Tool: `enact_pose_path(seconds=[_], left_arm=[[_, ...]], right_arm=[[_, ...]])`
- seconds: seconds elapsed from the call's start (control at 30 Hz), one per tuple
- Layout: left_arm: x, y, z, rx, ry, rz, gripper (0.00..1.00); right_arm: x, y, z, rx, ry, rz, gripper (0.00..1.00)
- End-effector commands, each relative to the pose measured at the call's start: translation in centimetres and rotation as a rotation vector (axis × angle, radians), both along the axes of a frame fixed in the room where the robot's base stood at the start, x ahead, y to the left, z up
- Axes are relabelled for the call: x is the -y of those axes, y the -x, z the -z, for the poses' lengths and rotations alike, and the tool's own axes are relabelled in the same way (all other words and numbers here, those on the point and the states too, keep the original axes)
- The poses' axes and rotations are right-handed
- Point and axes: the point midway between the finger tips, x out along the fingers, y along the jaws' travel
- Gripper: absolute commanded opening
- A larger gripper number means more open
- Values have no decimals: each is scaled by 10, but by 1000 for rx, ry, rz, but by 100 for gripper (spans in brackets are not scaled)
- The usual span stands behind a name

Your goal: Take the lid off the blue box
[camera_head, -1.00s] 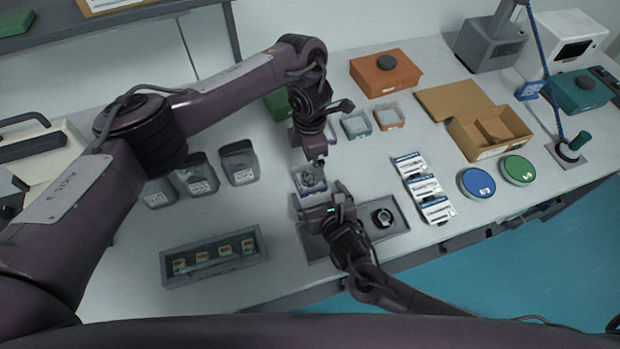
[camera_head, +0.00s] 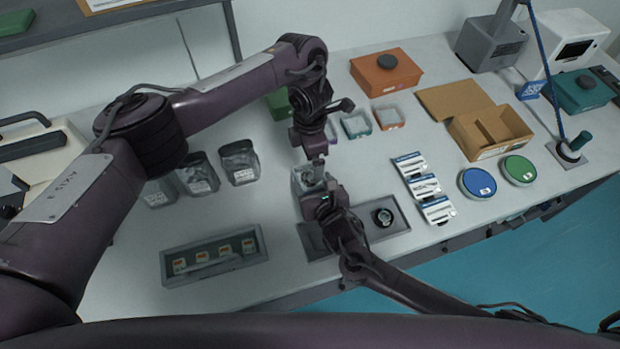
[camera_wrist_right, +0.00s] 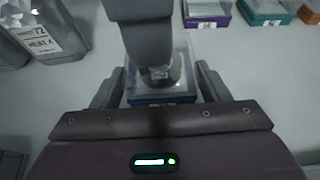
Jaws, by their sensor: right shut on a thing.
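The blue box (camera_wrist_right: 165,99) shows in the right wrist view with a blue base and a clear upper part that looks like its lid (camera_wrist_right: 184,62). In the head view the box (camera_head: 299,181) is partly hidden by both grippers. My right gripper (camera_wrist_right: 160,86) has one finger on each side of the box and is shut on it. My left gripper (camera_head: 315,168) points down over the top of the box, at a grey piece in the lid's middle. Its fingertips are too small and covered to show whether they grip.
A grey tray (camera_head: 402,226) with a round part (camera_head: 382,217) lies just in front. White packs (camera_head: 424,187) lie right. Bare table lies between jars and the slotted grey holder (camera_head: 214,256).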

Motion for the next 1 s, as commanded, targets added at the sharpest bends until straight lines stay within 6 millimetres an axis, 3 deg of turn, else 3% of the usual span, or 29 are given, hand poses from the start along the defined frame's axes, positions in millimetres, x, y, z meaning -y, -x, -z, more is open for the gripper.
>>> enact_pose_path(seconds=[0.03,0.17,0.3,0.47,0.67,1.0], left_arm=[[0,0,0,0,0,0,95],[0,0,0,0,0,0,95],[-2,-2,1,5,10,-3,80],[-17,-15,11,49,87,-23,80],[-46,-26,24,139,295,-34,80],[-77,11,14,227,646,-9,80]], right_arm=[[0,0,0,0,0,0,45],[0,0,0,0,0,0,28],[0,0,0,0,0,0,28],[0,0,0,0,0,0,28],[0,0,0,0,0,0,28],[0,0,0,0,0,0,28]])
